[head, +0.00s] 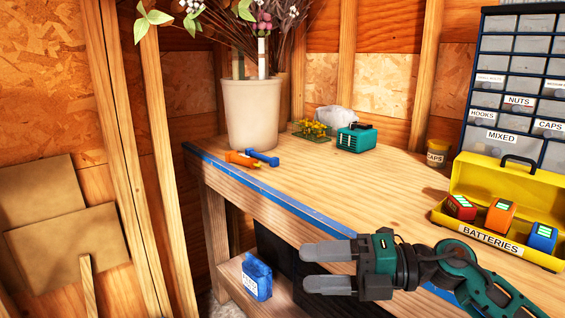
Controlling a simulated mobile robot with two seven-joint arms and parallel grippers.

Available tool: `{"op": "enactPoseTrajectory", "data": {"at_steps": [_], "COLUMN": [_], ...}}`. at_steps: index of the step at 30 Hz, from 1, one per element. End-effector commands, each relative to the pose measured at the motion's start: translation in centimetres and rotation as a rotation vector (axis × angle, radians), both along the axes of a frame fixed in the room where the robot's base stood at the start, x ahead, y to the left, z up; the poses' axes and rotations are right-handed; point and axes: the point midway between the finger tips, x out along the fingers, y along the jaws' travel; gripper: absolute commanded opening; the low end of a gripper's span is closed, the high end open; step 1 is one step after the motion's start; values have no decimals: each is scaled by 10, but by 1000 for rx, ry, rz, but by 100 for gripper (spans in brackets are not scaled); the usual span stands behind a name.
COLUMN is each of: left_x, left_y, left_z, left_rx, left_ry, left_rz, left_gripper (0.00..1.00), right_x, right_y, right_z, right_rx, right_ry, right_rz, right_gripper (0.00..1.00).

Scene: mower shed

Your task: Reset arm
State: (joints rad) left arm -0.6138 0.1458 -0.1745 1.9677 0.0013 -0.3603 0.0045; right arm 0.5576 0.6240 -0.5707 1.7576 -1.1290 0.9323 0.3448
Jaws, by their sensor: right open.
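My right gripper (329,268) is at the lower middle of the head view, with its arm coming in from the lower right. Its two grey fingers point left and stand apart, with nothing between them. It shows in front of the blue front edge of the wooden workbench (330,190). My left gripper is not in view.
A drawer cabinet (510,90) stands behind. A blue container (257,277) sits on the lower shelf. The bench middle is clear.

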Motion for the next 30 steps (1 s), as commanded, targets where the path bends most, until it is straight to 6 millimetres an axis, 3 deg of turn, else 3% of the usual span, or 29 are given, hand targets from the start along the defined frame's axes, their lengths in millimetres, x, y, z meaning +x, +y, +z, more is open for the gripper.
{"op": "enactPoseTrajectory", "data": {"at_steps": [3, 8, 11, 14, 17, 22, 27, 30], "left_x": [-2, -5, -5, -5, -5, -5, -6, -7], "left_y": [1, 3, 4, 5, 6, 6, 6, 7], "left_z": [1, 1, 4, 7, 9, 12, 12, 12], "left_rx": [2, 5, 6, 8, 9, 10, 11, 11], "left_ry": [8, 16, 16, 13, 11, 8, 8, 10], "left_rz": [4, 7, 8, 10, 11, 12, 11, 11], "left_gripper": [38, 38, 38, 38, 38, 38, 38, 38], "right_x": [-5, 3, 4, -4, -26, -90, -137, -148], "right_y": [9, -10, -32, -58, -82, -109, -118, -119], "right_z": [0, -21, -53, -99, -154, -238, -279, -287], "right_rx": [285, 593, 740, 847, 913, 937, 916, 910], "right_ry": [161, 415, 600, 802, 1020, 1357, 1548, 1591], "right_rz": [-123, -375, -567, -780, -1000, -1315, -1473, -1506], "right_gripper": [64, 64, 64, 64, 64, 64, 64, 64]}}
